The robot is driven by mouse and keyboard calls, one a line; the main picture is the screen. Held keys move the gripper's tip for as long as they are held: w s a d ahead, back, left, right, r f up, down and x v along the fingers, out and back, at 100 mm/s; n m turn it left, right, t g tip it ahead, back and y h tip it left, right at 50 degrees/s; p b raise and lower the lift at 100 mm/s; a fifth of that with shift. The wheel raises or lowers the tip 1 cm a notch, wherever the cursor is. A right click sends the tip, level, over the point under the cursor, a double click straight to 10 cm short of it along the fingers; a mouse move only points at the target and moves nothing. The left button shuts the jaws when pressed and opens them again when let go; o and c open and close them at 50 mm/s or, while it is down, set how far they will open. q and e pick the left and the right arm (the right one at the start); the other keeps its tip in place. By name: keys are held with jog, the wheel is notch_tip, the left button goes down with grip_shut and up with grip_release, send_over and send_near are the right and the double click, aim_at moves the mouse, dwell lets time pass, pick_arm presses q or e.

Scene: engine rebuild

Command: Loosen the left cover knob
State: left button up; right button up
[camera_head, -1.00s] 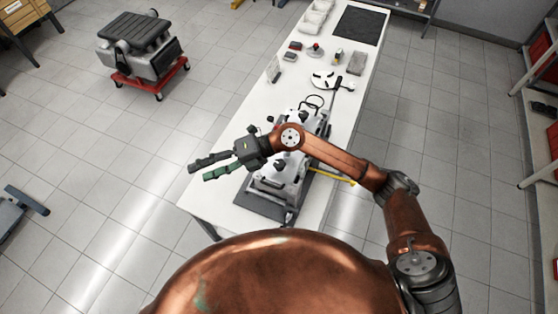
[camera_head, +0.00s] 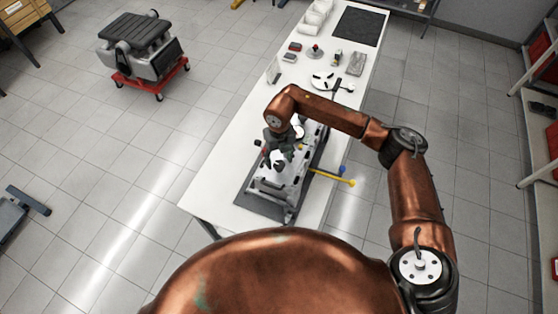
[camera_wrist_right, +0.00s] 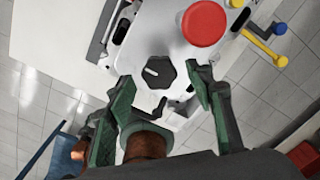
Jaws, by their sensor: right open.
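The engine cover is a pale unit (camera_head: 271,187) on the long table in the head view, and it also shows from above in the wrist view (camera_wrist_right: 140,45). A black lobed knob (camera_wrist_right: 160,72) with a white mark stands on it. My right gripper (camera_wrist_right: 161,76) is open, with its green fingertips on either side of this knob, and I see no contact. In the head view my right gripper (camera_head: 279,154) points down over the cover and hides part of it. I cannot tell for sure whether this is the left knob. My left gripper is out of view.
A large red round cap (camera_wrist_right: 204,23) rises close to the right finger. A yellow-handled rod (camera_head: 334,177) and a blue-tipped one (camera_head: 342,169) stick out past the table's right edge. Small parts and a white disc (camera_head: 332,84) lie farther back on the table (camera_head: 225,166).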

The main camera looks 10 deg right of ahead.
jog(key=shift+f, duration=0.8)
jog(key=shift+c, duration=0.6)
jog(key=c, duration=1)
jog(key=shift+c, duration=0.2)
